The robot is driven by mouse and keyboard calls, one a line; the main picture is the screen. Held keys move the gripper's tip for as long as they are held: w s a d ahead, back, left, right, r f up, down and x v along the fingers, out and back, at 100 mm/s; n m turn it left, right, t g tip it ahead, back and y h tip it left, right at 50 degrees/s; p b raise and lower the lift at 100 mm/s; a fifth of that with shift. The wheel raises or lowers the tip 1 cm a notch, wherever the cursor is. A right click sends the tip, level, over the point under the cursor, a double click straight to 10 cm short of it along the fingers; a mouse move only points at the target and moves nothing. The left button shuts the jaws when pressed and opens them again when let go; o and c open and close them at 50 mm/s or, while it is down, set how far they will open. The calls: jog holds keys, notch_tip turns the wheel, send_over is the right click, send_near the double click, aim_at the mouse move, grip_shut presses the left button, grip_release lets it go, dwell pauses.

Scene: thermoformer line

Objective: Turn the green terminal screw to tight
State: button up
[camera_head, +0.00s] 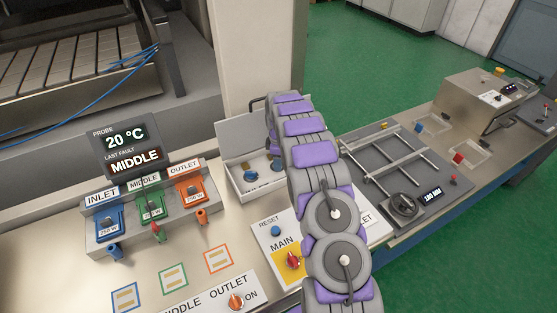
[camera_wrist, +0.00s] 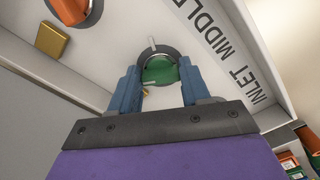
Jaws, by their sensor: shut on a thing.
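The green MIDDLE terminal block (camera_head: 152,207) stands between the blue INLET and orange OUTLET blocks in the head view. The knob is on a white plate (camera_wrist: 222,75) reading INLET MIDDLE. The fingers hide the knob's sides.
An orange knob (camera_wrist: 75,10) and a gold block (camera_wrist: 53,40) are near the gripper. A display (camera_head: 130,150) reads 20 °C, last fault MIDDLE.

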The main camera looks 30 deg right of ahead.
jog(key=m, duration=0.4)
jog(key=shift+a+r+p, duration=0.1)
jog(key=shift+p, duration=0.2)
jog(key=m, duration=0.4)
jog(key=shift+m+p, duration=0.3)
jog(key=shift+m, duration=0.1)
jog(key=m, duration=0.4)
jog(key=shift+w+a+p, duration=0.1)
jog(key=shift+a+p, duration=0.05)
jog(key=shift+p, duration=0.15)
jog(key=shift+r+m, duration=0.1)
jog(key=shift+m, duration=1.7)
jog(key=o, duration=1.1)
jog(key=shift+c, duration=0.2)
